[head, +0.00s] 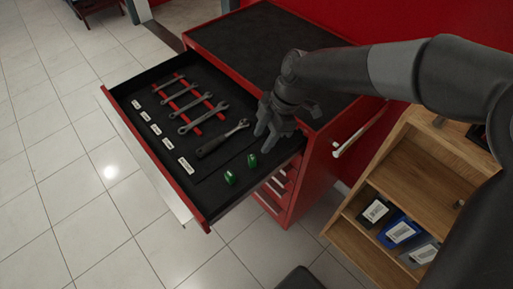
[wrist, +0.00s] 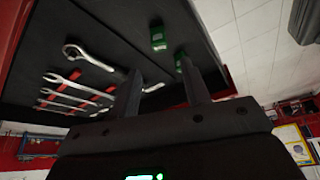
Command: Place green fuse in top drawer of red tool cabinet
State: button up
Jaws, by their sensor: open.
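The top drawer (head: 203,202) of the red tool cabinet (head: 322,150) is pulled open. Two green fuses stand in its front right part, one nearer the drawer front (head: 230,178) and one nearer the cabinet (head: 252,160). Both also show in the wrist view, one at the top (wrist: 158,38) and one close to a fingertip (wrist: 180,60). My gripper (head: 264,132) is open and empty above the right side of the drawer, just behind the fuses. In the wrist view my fingers (wrist: 165,85) are spread apart, with no fuse between them.
Several wrenches (head: 203,117) on red holders and an adjustable wrench (head: 222,139) lie in the drawer, with white labels along its front. A wooden shelf (head: 397,167) at right holds several small labelled boxes (head: 401,232). Tiled floor (head: 70,200) at left is clear.

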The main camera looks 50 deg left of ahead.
jog(key=shift+v, duration=1.4)
jog(key=w+d+r+m+t, duration=0.25)
jog(key=w+d+m, duration=0.2)
jog(key=d, duration=0.45)
jog(key=w+d+r+m+t+h, duration=0.1)
jog(key=w+d+r+m+t, duration=0.15)
jog(key=d+m, duration=0.45)
jog(key=w+d+r+m+t, duration=0.1)
jog(key=w+d+r+m, duration=0.25)
jog(key=d, duration=0.65)
jog(key=s+d+r+m+t, duration=0.1)
jog(key=s+d+m, duration=0.3)
jog(key=d+m, duration=0.4)
jog(key=s+d+r+m+t, duration=0.2)
jog(key=d+m, duration=0.6)
jog(key=d, duration=0.6)
jog(key=shift+s+r+m+t+h, duration=0.3)
jog(key=shift+s+t+h, duration=0.1)
jog(key=shift+s, duration=0.5)
